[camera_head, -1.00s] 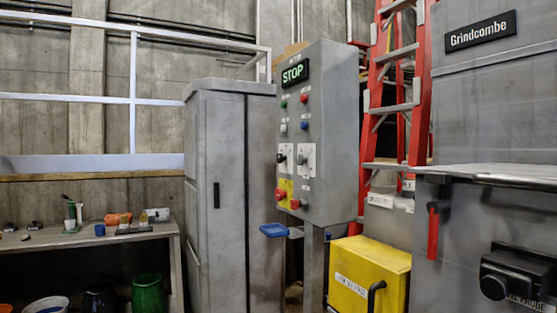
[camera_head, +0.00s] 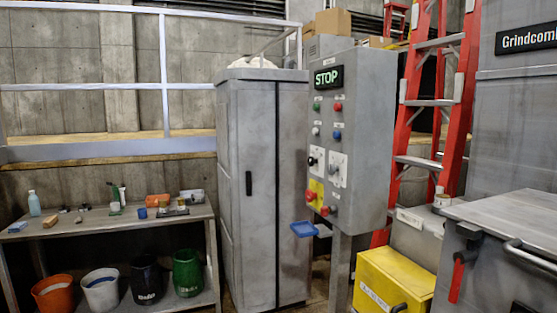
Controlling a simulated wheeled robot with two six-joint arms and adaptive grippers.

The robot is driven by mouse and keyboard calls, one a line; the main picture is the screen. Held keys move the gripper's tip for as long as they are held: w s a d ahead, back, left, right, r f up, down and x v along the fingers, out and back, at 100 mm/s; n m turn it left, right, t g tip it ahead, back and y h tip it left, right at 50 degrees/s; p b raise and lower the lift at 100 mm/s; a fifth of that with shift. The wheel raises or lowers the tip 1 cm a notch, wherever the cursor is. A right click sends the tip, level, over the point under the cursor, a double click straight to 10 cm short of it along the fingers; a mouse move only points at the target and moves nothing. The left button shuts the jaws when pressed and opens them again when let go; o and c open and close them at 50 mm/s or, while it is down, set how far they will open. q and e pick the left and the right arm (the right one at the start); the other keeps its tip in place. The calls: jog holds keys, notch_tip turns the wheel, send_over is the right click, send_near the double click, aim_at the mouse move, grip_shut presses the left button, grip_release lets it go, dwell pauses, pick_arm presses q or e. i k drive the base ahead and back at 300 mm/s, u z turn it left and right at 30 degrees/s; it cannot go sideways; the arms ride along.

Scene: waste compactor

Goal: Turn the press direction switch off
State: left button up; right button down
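The grey control panel (camera_head: 372,140) stands on a post right of centre, with a lit green STOP display (camera_head: 328,77) at the top. Its face has green, red, white and blue buttons. Below them are two switches on white plates, a left one with a dark knob (camera_head: 312,161) and a right one (camera_head: 335,170). Their labels are too small to read, so I cannot tell which is the press direction switch or its setting. A red button (camera_head: 311,196) sits on a yellow plate below. Neither of my grippers is in view.
A blue tray (camera_head: 304,229) juts out below the panel. A grey cabinet (camera_head: 250,190) stands left of it. A yellow box (camera_head: 393,283), red ladder (camera_head: 433,105) and grey compactor (camera_head: 510,225) are at right. A workbench (camera_head: 150,223) with buckets beneath is at left.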

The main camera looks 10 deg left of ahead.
aim_at(312, 161)
jog(key=u, duration=1.2)
jog(key=i, duration=2.75)
jog(key=z, duration=3.1)
